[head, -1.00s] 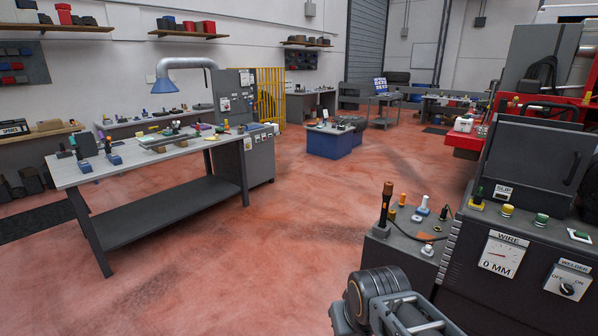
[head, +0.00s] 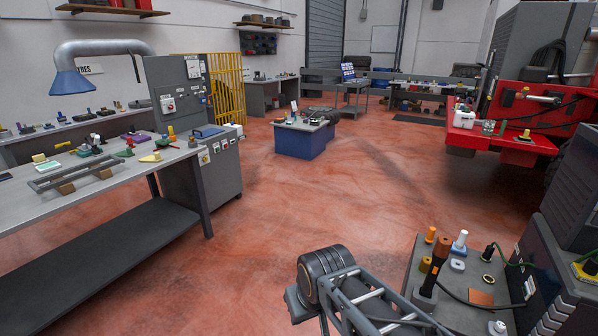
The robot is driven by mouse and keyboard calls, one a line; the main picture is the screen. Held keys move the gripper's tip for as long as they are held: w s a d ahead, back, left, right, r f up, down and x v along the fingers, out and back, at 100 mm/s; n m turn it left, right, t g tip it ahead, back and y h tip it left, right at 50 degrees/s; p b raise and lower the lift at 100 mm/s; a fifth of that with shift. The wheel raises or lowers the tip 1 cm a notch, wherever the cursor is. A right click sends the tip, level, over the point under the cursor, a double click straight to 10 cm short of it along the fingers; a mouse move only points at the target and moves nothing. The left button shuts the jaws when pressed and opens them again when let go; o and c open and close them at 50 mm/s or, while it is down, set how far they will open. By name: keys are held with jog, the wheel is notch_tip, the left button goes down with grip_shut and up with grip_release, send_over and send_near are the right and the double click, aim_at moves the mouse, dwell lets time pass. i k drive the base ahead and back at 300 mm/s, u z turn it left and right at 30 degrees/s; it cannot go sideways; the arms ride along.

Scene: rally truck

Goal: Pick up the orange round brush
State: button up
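No object is clear enough for me to name it the orange round brush. A small orange upright piece (head: 430,235) stands on the grey cart top at the lower right, beside a dark torch-like handle with a brown tip (head: 438,262). It is too small to tell whether it is a brush. My arm shows at the bottom centre, left of the cart. My gripper's fingers cannot be made out in this view.
A long grey workbench (head: 115,195) with small tools stands at the left, beside a grey cabinet (head: 185,125). A blue box-like stand (head: 300,142) is in the middle distance. The red truck (head: 545,115) is at the right. The red floor (head: 320,205) between them is clear.

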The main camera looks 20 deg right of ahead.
aim_at(429, 240)
jog(key=z, duration=0.2)
jog(key=i, duration=2.45)
jog(key=z, duration=1.15)
jog(key=i, duration=1.15)
jog(key=z, duration=1.95)
jog(key=i, duration=0.7)
jog(key=z, duration=0.4)
